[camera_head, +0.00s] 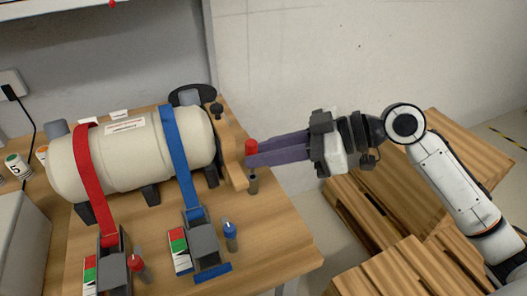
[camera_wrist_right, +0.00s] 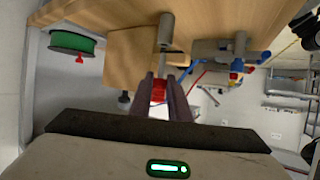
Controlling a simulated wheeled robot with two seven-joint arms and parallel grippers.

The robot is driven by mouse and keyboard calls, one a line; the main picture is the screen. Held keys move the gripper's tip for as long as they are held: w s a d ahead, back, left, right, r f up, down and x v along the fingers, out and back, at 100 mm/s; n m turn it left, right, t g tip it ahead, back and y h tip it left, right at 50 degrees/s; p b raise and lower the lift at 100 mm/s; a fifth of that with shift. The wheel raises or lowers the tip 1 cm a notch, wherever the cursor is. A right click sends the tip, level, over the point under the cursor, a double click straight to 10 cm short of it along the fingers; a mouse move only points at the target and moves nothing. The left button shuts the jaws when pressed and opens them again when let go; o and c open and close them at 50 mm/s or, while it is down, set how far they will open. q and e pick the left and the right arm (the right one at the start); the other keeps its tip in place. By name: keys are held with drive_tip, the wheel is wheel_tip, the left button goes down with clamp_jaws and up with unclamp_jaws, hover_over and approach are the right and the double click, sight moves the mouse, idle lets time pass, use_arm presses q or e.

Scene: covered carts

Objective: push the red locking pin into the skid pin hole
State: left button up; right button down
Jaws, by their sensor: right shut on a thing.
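The red locking pin (camera_head: 251,147) shows its red head at the right end of the wooden skid (camera_head: 229,138). My right gripper (camera_head: 250,155) comes in from the right with its purple fingers shut on the pin; the red also shows between the fingers in the right wrist view (camera_wrist_right: 159,91). The pin hole itself is hidden. My left gripper is not in view.
A cream tank (camera_head: 128,150) lies on the skid under a red strap (camera_head: 88,175) and a blue strap (camera_head: 182,155). Strap latches with a red-topped and a blue-topped pin (camera_head: 231,230) stand in front. Wooden pallets (camera_head: 390,205) lie below my right arm. A green spool (camera_wrist_right: 72,42) shows in the wrist view.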

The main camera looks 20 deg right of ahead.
drive_tip(key=shift+f+b, duration=1.05)
drive_tip(key=shift+f, duration=0.35)
drive_tip(key=shift+f, duration=0.15)
drive_tip(key=shift+r+p, duration=0.85)
drive_tip(key=shift+r, duration=0.25)
idle(0.9)
drive_tip(key=shift+f, duration=0.25)
drive_tip(key=shift+f+b, duration=0.3)
drive_tip(key=shift+b, duration=0.15)
drive_tip(key=shift+f+b, duration=0.4)
drive_tip(key=shift+f, duration=0.15)
